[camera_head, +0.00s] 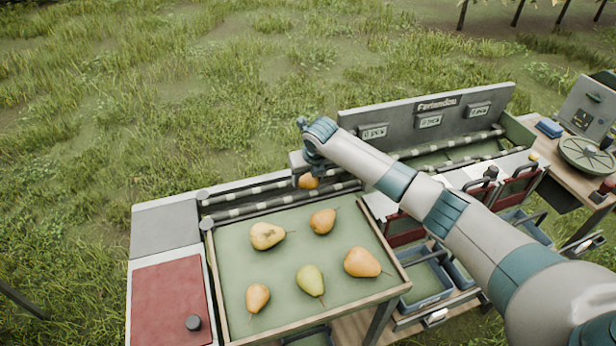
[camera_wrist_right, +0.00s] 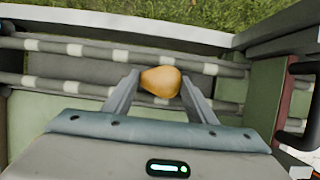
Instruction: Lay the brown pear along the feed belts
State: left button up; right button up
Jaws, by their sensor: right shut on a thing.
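The brown pear (camera_head: 308,181) is an orange-brown fruit at the two striped feed belts (camera_head: 262,188), near the middle of the head view. My right gripper (camera_head: 303,176) reaches over the belts from the right and is shut on it. In the right wrist view the pear (camera_wrist_right: 160,82) sits between the two fingertips of the right gripper (camera_wrist_right: 158,86), over the belts (camera_wrist_right: 72,50). I cannot tell whether the pear touches the belts. My left gripper is not in view.
A green tray (camera_head: 232,236) in front of the belts holds several pears. A grey panel with small displays (camera_head: 430,118) stands behind the belts at right. A red pad (camera_head: 170,302) lies at left. Blue bins (camera_head: 428,280) sit below my arm.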

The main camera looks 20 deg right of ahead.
jog(key=o, duration=1.2)
jog(key=shift+c, duration=0.2)
jog(key=shift+r, duration=0.1)
jog(key=b+v, duration=0.4)
jog(key=v, duration=1.3)
jog(key=shift+r, duration=0.2)
